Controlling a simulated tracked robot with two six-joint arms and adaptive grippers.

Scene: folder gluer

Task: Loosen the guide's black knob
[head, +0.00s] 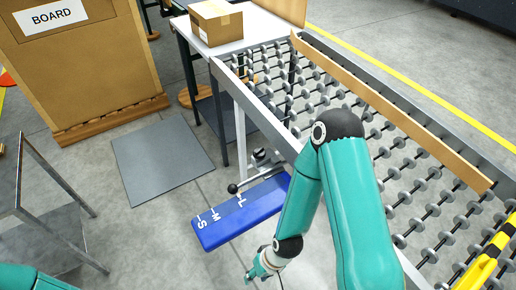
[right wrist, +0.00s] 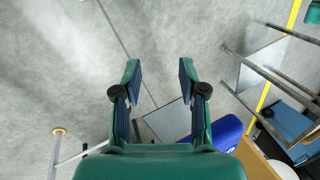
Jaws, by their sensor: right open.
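A blue plate (head: 240,212) lettered S, M, L is mounted low beside the roller conveyor. A rod with a black ball knob (head: 232,188) at its end sticks out above the plate's far edge. Another dark round part (head: 262,156) sits on the bracket just behind; I cannot tell which is the guide's knob. My right gripper (head: 262,268) is below and right of the plate in the head view, apart from the knob. In the right wrist view it (right wrist: 160,78) is open and empty. Part of the blue plate (right wrist: 226,131) shows behind it there. My left gripper is out of view.
The roller conveyor (head: 400,170) with a wooden rail (head: 390,110) fills the right side. A cardboard box (head: 216,22) stands on a table behind. A board stack (head: 85,80) and a metal table (head: 50,220) stand left. A grey mat (head: 160,156) lies on open floor.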

